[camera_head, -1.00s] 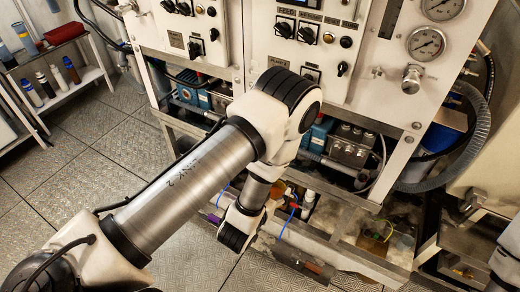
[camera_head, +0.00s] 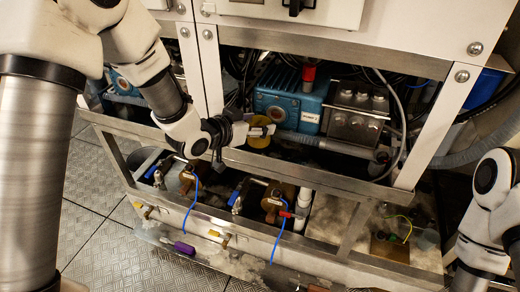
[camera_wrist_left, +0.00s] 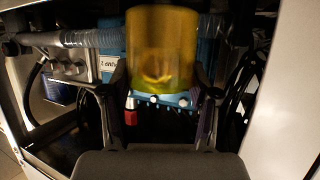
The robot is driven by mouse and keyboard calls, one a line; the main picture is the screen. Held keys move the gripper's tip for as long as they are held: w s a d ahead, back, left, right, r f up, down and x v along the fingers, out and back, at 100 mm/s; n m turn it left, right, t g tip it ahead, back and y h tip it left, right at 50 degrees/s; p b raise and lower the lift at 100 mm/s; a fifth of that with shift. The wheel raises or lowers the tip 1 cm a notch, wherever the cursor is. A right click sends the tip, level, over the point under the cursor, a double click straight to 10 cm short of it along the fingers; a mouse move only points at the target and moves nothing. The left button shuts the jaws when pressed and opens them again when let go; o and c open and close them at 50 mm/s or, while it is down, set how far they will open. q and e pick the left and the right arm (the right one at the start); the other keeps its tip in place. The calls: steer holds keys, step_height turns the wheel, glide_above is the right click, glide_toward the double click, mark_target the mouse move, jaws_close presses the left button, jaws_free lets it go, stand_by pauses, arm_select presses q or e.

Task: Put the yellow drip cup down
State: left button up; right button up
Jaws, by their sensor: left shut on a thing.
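The yellow drip cup (camera_head: 259,142) is held inside the open bay of the machine, just left of the blue pump (camera_head: 290,100). My left gripper (camera_head: 262,130) reaches in from the left and is shut on it. In the left wrist view the translucent yellow cup (camera_wrist_left: 162,50) sits between the two fingers (camera_wrist_left: 162,95), with the blue pump (camera_wrist_left: 160,97) behind it. What lies directly under the cup is dark, and I cannot tell whether it touches anything. My right gripper is not in view.
A metal frame rail (camera_head: 300,172) runs across the front of the bay. A metal block (camera_head: 355,112) and grey hose stand right of the pump. Below are brass-coloured valves (camera_head: 278,203) and a white pipe (camera_head: 302,207). A purple-handled tool (camera_head: 184,248) lies lower left.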

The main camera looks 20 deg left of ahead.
mark_target(251, 142)
arm_select(q)
step_height(251, 142, down, 5)
steer(key=shift+f+b, duration=0.1)
steer(key=shift+b, duration=0.35)
steer(key=o, duration=0.9)
steer(key=shift+f, duration=0.1)
steer(key=shift+o, duration=0.2)
